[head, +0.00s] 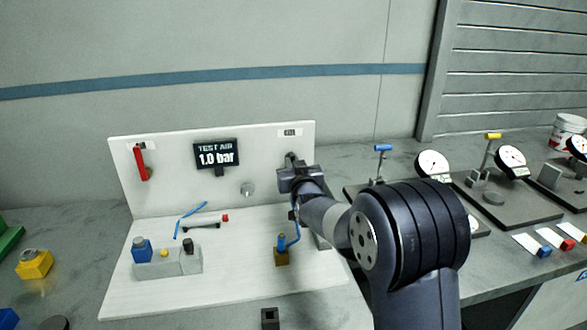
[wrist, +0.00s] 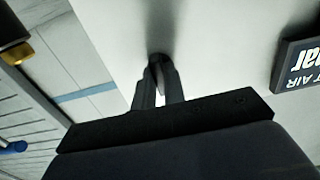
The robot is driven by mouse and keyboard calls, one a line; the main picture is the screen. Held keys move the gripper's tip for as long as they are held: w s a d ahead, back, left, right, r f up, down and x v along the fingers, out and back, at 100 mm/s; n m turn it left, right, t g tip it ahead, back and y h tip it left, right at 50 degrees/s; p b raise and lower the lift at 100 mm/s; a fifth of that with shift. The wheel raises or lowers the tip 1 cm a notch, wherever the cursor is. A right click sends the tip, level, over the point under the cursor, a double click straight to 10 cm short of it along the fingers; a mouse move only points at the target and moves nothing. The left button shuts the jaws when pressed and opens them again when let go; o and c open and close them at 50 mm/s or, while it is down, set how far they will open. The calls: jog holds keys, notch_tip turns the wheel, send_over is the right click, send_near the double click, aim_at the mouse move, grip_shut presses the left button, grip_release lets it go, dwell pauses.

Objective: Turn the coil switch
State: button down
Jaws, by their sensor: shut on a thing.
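The coil switch (wrist: 157,58) is a small dark knob on the upright white panel, under a small label (head: 290,132) at the panel's upper right. In the head view my gripper (head: 291,163) is at the panel over that spot and hides most of the switch. In the wrist view my gripper's two fingers (wrist: 160,67) are closed on the knob, with a pale sliver showing between them. Which way the switch is turned cannot be made out.
A display (head: 216,155) on the panel reads "TEST AIR 1.0 bar". A red lever (head: 140,162) hangs at the panel's left. Dial gauges (head: 433,164) stand at right.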

jog(key=c, duration=1.5)
grip_release()
jog(key=shift+s, duration=0.1)
jog(key=b+v, duration=0.1)
jog(key=v, duration=0.9)
jog(key=shift+s+d+b, duration=0.1)
jog(key=shift+s+b, duration=0.2)
jog(key=shift+w, duration=0.1)
jog(key=shift+m, duration=0.3)
jog(key=p+x, duration=0.2)
jog(key=x, duration=0.8)
jog(key=shift+w, duration=0.3)
jog(key=shift+f, duration=0.1)
